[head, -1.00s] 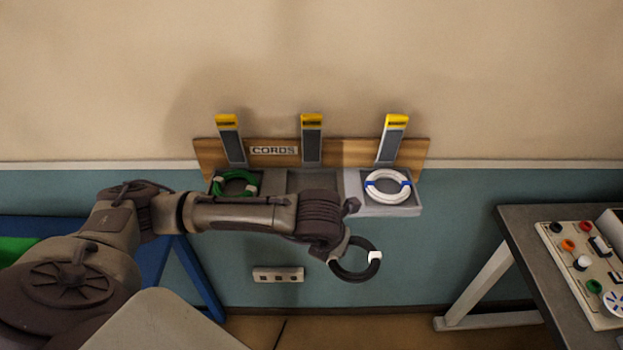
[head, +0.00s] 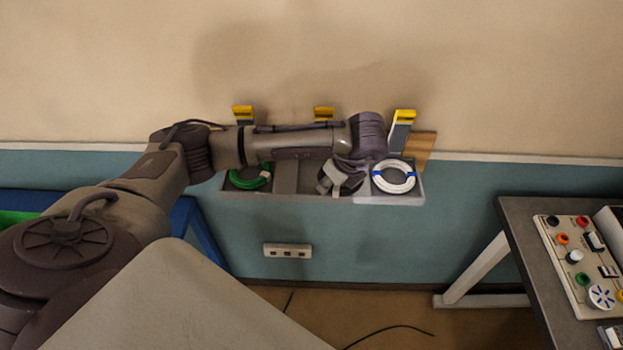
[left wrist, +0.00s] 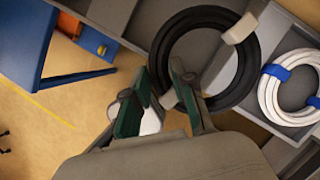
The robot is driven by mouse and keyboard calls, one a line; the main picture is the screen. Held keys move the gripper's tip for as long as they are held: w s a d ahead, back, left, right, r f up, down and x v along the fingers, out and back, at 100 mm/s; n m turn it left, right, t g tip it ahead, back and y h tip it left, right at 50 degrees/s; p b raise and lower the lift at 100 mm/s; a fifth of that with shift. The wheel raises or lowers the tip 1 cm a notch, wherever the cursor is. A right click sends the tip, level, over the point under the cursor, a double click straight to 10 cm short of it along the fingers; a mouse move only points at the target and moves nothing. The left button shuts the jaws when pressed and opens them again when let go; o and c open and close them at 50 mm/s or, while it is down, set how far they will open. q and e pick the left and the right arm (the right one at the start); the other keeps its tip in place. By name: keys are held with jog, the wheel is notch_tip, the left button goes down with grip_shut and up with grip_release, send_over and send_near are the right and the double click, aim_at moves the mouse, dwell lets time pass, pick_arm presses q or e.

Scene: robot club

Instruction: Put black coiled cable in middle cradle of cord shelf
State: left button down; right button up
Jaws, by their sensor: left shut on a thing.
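The cord shelf (head: 290,196) hangs on the wall. A green coiled cable (head: 262,182) lies in its left cradle and a white coiled cable with blue ties (head: 394,189) in its right cradle. My left gripper (head: 338,186) is at the right part of the middle cradle, beside the white cable. In the left wrist view its fingers (left wrist: 172,98) are shut on the near side of the black coiled cable (left wrist: 243,75), which has pale ties. The coil is over the middle cradle, close to the right-hand divider; I cannot tell if it touches the floor. My arm mostly hides it in the head view.
Yellow-tipped brackets (head: 404,116) stand above the shelf. A wall socket (head: 287,250) is below it. A grey table (head: 520,215) with a control panel is at right, and a blue table (left wrist: 42,50) is at left.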

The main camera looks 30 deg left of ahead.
aim_at(321, 178)
pick_arm(q)
jog(key=a, duration=0.1)
jog(key=a+f, duration=0.1)
jog(key=shift+w+a+f, duration=0.3)
jog(key=shift+w, duration=0.05)
jog(key=a, duration=0.1)
jog(key=a+f+b, duration=0.2)
jog(key=shift+w+a+f, duration=0.15)
jog(key=shift+w+f, duration=0.1)
jog(key=shift+w, duration=0.05)
jog(key=shift+w+a+f, duration=0.1)
jog(key=shift+a, duration=0.15)
jog(key=c, duration=1.2)
grip_release()
jog(key=shift+d, duration=0.1)
jog(key=shift+c, duration=0.2)
